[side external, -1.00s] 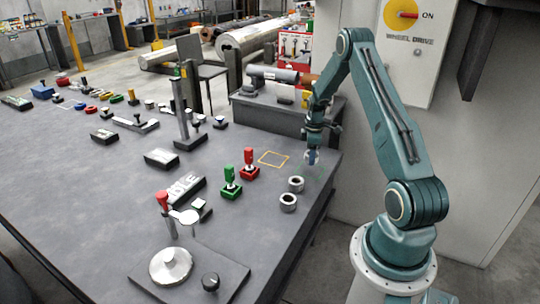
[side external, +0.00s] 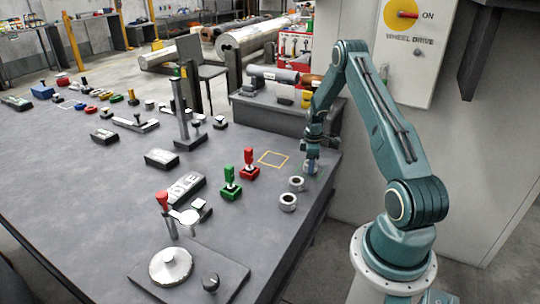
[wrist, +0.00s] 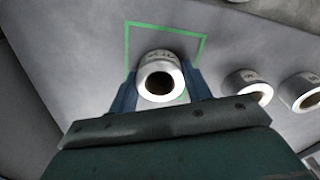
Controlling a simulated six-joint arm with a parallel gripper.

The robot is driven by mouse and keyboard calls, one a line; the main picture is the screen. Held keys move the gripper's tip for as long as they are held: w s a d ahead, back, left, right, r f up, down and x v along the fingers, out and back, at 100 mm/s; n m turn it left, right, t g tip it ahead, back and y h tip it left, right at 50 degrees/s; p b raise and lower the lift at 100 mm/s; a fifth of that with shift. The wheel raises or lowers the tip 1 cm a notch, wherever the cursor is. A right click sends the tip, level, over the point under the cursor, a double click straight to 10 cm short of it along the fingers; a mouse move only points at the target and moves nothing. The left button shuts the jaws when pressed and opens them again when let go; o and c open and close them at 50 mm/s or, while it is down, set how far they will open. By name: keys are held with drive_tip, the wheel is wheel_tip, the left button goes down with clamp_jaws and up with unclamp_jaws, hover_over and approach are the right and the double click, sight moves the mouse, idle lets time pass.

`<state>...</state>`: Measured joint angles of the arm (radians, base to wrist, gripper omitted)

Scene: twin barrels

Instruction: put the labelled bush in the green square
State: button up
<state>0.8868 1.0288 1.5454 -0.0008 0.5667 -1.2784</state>
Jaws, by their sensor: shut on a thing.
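My gripper (side external: 311,166) points down near the table's right edge in the side view. In the wrist view its two blue fingers (wrist: 160,78) are shut on a pale metal bush (wrist: 158,65) with dark marks on its side. The bush is upright, with its round hole visible. The green square (wrist: 166,27) is a thin outline on the table; the held bush overlaps its near part in the wrist view. The near side of the outline is hidden by the bush and gripper. I cannot tell whether the bush touches the table.
Two similar bushes (side external: 296,184) (side external: 288,202) stand close to the gripper; they also show at the right of the wrist view (wrist: 248,84). A yellow square outline (side external: 273,159) lies empty. Red (side external: 249,166) and green (side external: 230,185) switches stand farther left.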

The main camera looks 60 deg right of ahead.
drive_tip(key=o, duration=1.2)
wheel_tip(320, 180, up, 12)
drive_tip(key=shift+r, duration=0.1)
idle(0.4)
